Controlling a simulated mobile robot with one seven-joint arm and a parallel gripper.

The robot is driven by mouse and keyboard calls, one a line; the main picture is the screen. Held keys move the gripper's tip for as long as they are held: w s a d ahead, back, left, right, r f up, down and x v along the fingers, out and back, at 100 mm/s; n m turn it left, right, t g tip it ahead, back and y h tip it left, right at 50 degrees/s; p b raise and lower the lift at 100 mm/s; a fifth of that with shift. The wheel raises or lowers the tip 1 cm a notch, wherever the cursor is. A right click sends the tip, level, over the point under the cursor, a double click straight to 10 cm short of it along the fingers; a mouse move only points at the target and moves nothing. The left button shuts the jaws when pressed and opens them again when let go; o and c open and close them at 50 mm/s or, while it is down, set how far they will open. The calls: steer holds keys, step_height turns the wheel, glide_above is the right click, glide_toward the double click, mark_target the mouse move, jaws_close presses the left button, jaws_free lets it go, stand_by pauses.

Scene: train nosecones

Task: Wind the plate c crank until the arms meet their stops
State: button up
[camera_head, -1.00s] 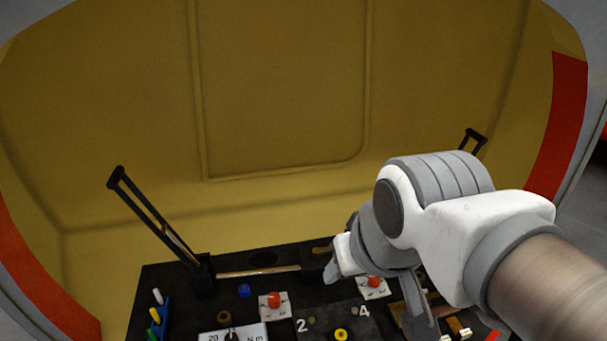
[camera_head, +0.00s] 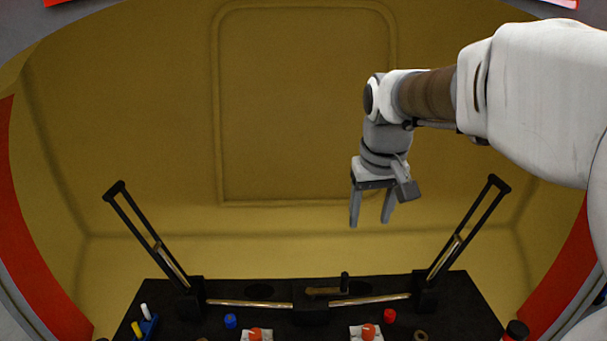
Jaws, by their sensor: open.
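The crank (camera_head: 323,291) sits at the middle of the black plate, with a brownish bar and an upright black knob (camera_head: 345,282) at its right end. Two black slotted arms, one at left (camera_head: 147,236) and one at right (camera_head: 468,229), lean outward and up from blocks on the plate. Metallic rods run from the centre block (camera_head: 310,309) towards each arm. I cannot tell whether the arms touch any stops. My gripper (camera_head: 370,217) points down, open and empty, above the crank and apart from it.
The black plate (camera_head: 260,289) stands before a yellow nosecone shell (camera_head: 305,110). A blue knob (camera_head: 231,321), a red knob (camera_head: 389,316) and two orange-red knobs on white plates line the near side. A rack of coloured pegs is at left. The air around my gripper is free.

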steer(key=w+f+g+b, duration=0.1)
steer(key=w+f, duration=0.7)
steer(key=w, duration=0.3)
steer(key=g+b, duration=0.1)
steer(key=g, duration=0.1)
glide_toward(345, 274)
steer(key=shift+n, duration=0.4)
step_height(345, 274, down, 13)
steer(key=shift+s+d+r+b, duration=0.1)
steer(key=shift+d+r+b, duration=0.05)
steer(key=shift+b, duration=0.7)
jaws_close()
